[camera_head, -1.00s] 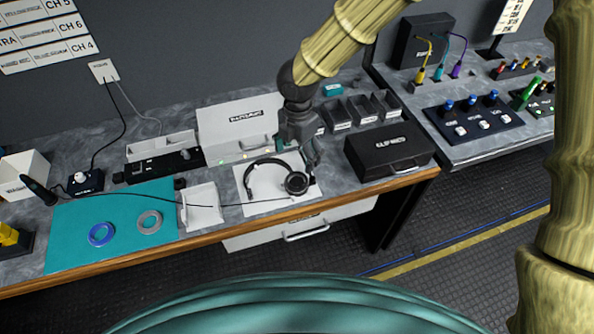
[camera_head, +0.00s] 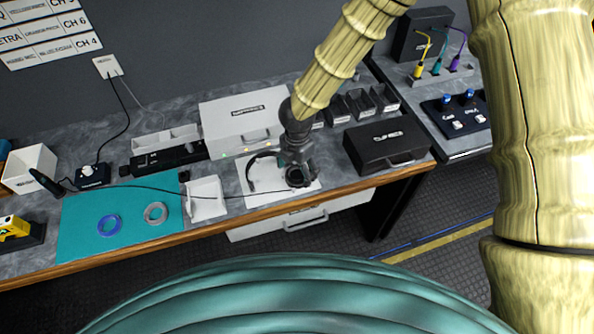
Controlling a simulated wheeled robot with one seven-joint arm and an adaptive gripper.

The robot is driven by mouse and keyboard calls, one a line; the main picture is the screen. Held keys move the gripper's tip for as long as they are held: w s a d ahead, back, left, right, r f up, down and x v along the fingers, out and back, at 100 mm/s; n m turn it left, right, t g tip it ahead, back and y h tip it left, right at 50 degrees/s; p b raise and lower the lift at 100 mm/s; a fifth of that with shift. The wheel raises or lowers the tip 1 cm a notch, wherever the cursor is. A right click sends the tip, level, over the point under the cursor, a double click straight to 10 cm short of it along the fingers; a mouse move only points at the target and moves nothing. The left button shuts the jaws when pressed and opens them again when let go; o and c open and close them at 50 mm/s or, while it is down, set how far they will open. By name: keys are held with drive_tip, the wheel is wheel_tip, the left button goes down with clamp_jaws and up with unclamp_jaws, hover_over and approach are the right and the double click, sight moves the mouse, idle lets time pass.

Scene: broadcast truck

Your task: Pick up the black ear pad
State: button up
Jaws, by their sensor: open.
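A black headset (camera_head: 257,178) lies on a white sheet (camera_head: 262,198) on the grey counter, its headband arcing to the left. The round black ear pad (camera_head: 296,177) is at its right end, partly covered by my gripper. My gripper (camera_head: 297,170) points down over the ear pad, its fingers open. Whether the fingers touch the pad cannot be told from this view.
A black case (camera_head: 386,146) stands right of the sheet and a white box (camera_head: 243,121) behind it. A white holder (camera_head: 206,199) and a teal mat (camera_head: 90,215) with blue and grey rings lie left. A cable crosses the counter's front.

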drive_tip(key=shift+f, duration=0.4)
drive_tip(key=c, duration=0.9)
drive_tip(key=shift+o, duration=0.2)
drive_tip(key=shift+r, duration=0.1)
